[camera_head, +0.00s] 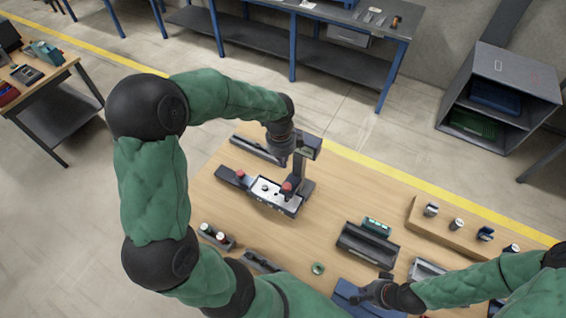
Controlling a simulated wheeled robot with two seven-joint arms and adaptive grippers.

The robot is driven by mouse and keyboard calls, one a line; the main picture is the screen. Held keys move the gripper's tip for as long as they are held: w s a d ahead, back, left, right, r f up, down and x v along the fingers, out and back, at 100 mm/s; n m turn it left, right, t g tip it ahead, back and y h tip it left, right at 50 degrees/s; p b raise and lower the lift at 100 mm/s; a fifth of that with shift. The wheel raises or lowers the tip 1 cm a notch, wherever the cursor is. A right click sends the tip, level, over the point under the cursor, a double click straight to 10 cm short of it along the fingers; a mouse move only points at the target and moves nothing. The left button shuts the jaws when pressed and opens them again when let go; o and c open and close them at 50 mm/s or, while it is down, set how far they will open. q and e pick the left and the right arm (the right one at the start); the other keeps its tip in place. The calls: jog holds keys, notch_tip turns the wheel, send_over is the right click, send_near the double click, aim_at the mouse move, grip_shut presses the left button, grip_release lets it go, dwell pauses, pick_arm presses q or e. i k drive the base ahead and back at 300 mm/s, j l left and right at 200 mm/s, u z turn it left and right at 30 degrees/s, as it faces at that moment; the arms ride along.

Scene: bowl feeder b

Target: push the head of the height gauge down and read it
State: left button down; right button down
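The height gauge (299,172) stands on the wooden table as a dark upright column. Its head (311,142), with what looks like a small display, is at the top. My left gripper (283,160) points down just left of the head and column. Whether it touches the gauge cannot be told, and its fingers are too small and dark to show if they are open.
Dark trays (367,244) and a raised wooden block (440,222) with small cylinders fill the table's right side. A green ring (318,268) and a small holder (216,237) lie near the front. Bare wood shows right of the gauge.

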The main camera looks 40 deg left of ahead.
aim_at(292, 183)
jog(key=k, duration=1)
